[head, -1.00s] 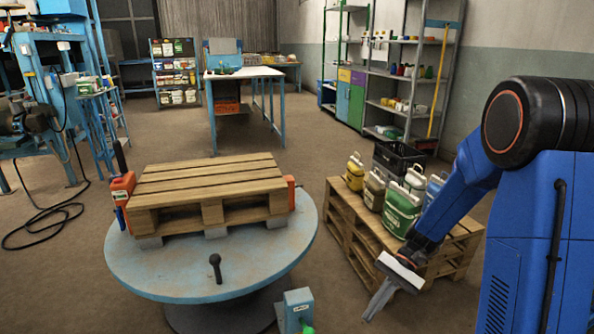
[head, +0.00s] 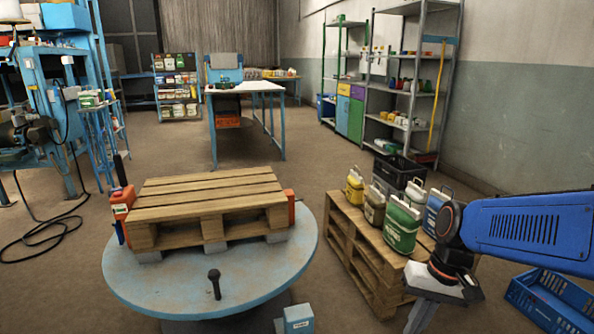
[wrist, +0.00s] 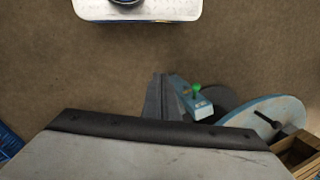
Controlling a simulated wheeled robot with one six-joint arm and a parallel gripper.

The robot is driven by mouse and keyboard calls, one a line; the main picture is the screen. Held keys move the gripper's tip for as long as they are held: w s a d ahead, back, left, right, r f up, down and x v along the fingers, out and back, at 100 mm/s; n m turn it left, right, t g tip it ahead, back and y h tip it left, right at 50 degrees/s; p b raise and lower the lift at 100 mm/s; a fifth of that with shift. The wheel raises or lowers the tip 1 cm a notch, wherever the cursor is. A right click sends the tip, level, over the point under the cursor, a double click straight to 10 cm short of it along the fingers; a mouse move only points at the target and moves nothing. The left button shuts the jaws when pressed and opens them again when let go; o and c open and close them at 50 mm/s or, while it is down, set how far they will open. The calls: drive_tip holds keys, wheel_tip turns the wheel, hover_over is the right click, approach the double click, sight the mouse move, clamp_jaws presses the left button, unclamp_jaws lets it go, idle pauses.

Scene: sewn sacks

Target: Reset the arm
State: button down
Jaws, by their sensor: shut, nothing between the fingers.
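My gripper (head: 420,317) hangs at the lower right of the head view, with its fingers shut and empty. It points down in front of the stacked wooden pallets (head: 345,240) and appears apart from them. In the wrist view my gripper (wrist: 166,97) shows its fingers together over bare floor, with nothing held. My blue arm reaches in from the right edge of the head view.
Green (head: 403,225), yellow (head: 354,186), brown and blue handled containers stand on the stacked pallets by a black crate (head: 399,173). A blue crate (head: 550,303) lies right. A turntable (head: 275,265) bears an empty-topped pallet (head: 205,197). Floor between is clear.

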drive_tip(key=s+d+r+n+t+h, duration=0.1)
drive_tip(key=s+d+r+t+h, duration=0.1)
drive_tip(key=s+d+r+t, duration=0.2)
wheel_tip(320, 180, up, 2)
drive_tip(key=shift+s+r+n+t+h, duration=0.1)
drive_tip(key=shift+s+n+t+h, duration=0.2)
drive_tip(key=shift+s+t, duration=0.65)
